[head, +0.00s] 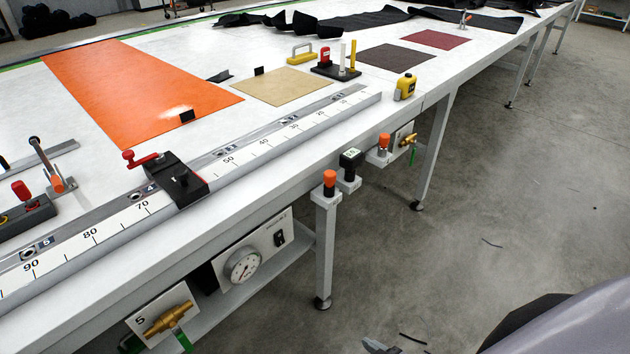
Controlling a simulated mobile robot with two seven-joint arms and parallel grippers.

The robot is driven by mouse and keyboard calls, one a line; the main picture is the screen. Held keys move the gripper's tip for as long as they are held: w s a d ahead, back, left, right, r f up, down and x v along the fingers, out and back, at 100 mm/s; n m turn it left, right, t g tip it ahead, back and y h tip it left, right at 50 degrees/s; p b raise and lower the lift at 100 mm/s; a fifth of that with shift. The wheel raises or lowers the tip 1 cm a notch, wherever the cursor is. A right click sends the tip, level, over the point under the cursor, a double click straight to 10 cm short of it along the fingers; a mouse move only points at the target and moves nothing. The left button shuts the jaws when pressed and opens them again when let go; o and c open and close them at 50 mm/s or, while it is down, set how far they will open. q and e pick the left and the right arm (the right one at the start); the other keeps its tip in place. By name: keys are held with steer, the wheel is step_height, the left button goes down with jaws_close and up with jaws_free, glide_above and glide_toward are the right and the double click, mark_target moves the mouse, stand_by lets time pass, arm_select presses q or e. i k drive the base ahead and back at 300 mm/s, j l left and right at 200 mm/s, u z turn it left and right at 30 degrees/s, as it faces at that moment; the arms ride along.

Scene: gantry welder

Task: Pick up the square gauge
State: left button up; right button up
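I cannot single out the square gauge for certain. A black block with a red crank handle (180,182) sits on the long ruler rail (245,158) along the table's front edge. A round dial gauge (243,266) is fixed to a white panel below the tabletop. A yellow-handled tool (300,52) stands farther back, beside a black base with upright pins (336,70). My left gripper is not in view. A grey tip at the bottom edge may be part of my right gripper (381,346); its opening is hidden. Neither gripper is seen near the table's objects.
The white table (320,165) carries an orange sheet (135,90), a tan sheet (282,87) and dark sheets (396,58). A yellow tape measure (405,87) sits near the front edge. The floor at right is mostly clear.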

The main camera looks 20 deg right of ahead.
mark_target(349, 159)
steer(key=u, duration=1.2)
steer(key=z, duration=1.85)
steer(key=i+l+z, duration=0.1)
steer(key=z, duration=0.3)
